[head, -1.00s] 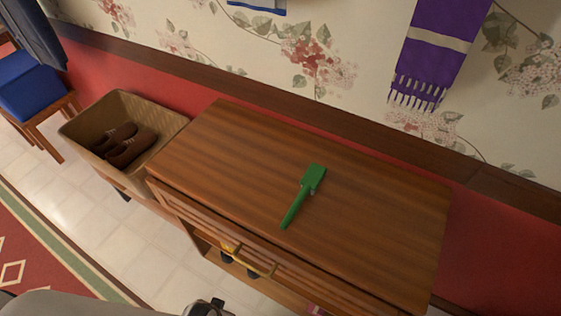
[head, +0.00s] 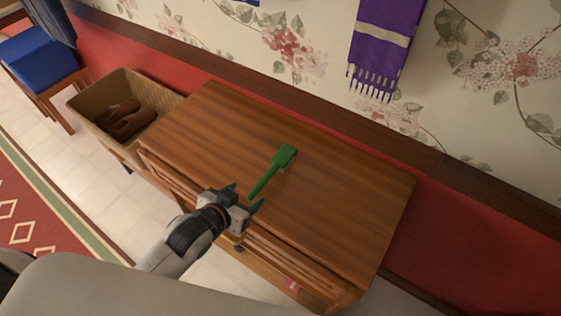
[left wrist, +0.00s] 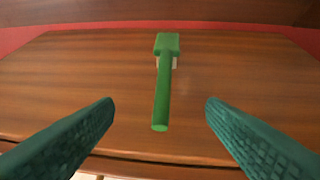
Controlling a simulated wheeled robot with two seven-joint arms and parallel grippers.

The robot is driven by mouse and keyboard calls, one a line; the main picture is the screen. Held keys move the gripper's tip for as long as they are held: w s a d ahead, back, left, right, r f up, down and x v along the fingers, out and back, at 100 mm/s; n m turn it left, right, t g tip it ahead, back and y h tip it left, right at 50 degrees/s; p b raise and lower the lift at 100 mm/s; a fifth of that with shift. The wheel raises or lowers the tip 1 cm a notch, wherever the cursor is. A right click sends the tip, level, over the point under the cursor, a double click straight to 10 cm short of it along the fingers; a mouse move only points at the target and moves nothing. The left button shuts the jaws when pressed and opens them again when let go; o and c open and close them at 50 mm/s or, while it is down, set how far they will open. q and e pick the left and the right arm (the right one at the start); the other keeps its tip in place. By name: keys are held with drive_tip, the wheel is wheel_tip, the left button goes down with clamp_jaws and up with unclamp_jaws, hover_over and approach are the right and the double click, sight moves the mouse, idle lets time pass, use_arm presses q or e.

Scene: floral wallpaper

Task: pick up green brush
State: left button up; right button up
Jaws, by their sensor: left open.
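The green brush (head: 273,169) lies on the wooden cabinet top (head: 330,195), its handle toward the front edge and its wide head toward the wall. In the left wrist view the brush (left wrist: 163,85) is centred, with the handle end nearest the camera. My left gripper (head: 243,196) is open at the front edge of the cabinet top, close to the handle end. In the left wrist view its two teal fingers (left wrist: 160,125) stand apart, one on each side of the handle's line, and neither touches it. My right gripper is not in view.
A tan bin (head: 101,97) with brown shoes (head: 131,121) stands left of the cabinet. A blue-seated chair (head: 38,58) is at the far left. A purple scarf (head: 386,28) hangs on the wall behind. The cabinet top around the brush is clear.

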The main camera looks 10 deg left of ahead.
use_arm(q)
drive_tip(key=w+t, duration=0.1)
drive_tip(key=w+d+r+h, duration=0.1)
drive_tip(key=shift+w+r+m+t+h, duration=0.15)
drive_tip(key=shift+w+m+t+h, duration=0.15)
drive_tip(key=shift+w+m+t, duration=0.1)
drive_tip(key=shift+w+d, duration=0.1)
drive_tip(key=shift+w, duration=0.2)
approach(281, 158)
drive_tip(key=shift+w+d+f+p, duration=0.35)
drive_tip(key=shift+w+f+p, duration=0.05)
drive_tip(key=shift+w+f, duration=0.4)
drive_tip(key=p+x, duration=0.1)
drive_tip(key=x, duration=0.3)
drive_tip(key=shift+w+r, duration=0.1)
drive_tip(key=shift+w, duration=0.2)
drive_tip(key=shift+w+d, duration=0.15)
drive_tip(key=shift+w, duration=0.3)
drive_tip(key=c, duration=1.2)
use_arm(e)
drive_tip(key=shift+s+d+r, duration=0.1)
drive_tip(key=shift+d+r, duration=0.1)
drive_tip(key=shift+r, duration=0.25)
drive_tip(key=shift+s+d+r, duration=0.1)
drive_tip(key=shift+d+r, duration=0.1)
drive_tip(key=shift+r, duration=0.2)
